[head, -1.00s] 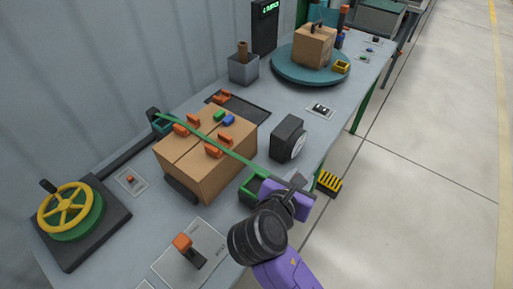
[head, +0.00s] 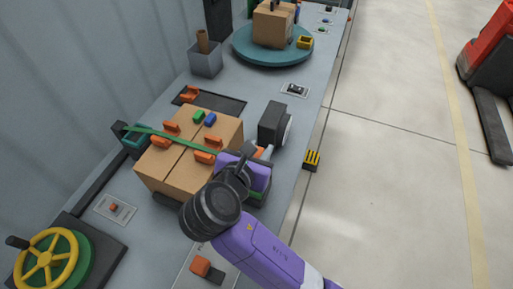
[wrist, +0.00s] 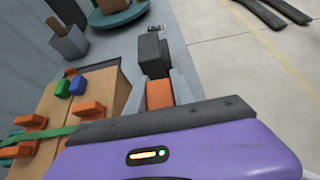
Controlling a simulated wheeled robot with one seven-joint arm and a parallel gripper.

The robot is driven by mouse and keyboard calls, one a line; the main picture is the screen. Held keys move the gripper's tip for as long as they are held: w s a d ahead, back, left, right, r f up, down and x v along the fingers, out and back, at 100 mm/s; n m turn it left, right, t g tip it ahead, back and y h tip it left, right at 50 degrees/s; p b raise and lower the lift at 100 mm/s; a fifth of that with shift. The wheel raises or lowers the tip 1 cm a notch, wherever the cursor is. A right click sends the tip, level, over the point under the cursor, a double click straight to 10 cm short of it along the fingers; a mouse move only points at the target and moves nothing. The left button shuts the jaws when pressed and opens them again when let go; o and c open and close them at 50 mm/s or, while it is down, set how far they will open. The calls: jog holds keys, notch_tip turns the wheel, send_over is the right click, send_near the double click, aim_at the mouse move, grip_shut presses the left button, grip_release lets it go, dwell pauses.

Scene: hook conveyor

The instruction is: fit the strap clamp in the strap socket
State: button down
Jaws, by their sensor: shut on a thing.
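A green strap (head: 165,136) runs across the top of two cardboard boxes (head: 170,170) from a dark teal holder (head: 137,135) at the left to my gripper (head: 262,153). My gripper is shut on the strap clamp, an orange block (wrist: 160,95) between the grey fingers in the wrist view. The strap's near end passes behind my purple gripper body. A green-edged socket (head: 258,198), seemingly the strap socket, shows only as a sliver below my gripper; most of it is hidden. I cannot tell whether the clamp touches it.
A black round-faced device (head: 274,124) stands just beyond my gripper. Orange, green and blue blocks lie on the boxes. A yellow handwheel (head: 48,262) is at the lower left, a teal turntable (head: 270,47) at the back. A yellow-black striped item (head: 312,160) is by the table's right edge.

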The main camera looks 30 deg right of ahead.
jog(key=shift+f+b, duration=2.1)
jog(key=shift+b, duration=0.8)
jog(key=shift+p, duration=0.85)
jog(key=shift+f+p, duration=0.25)
jog(key=shift+p, duration=0.55)
jog(key=shift+p, duration=0.75)
jog(key=shift+f, duration=1.2)
jog(key=c, duration=1)
grip_release()
jog(key=shift+s+a, duration=0.1)
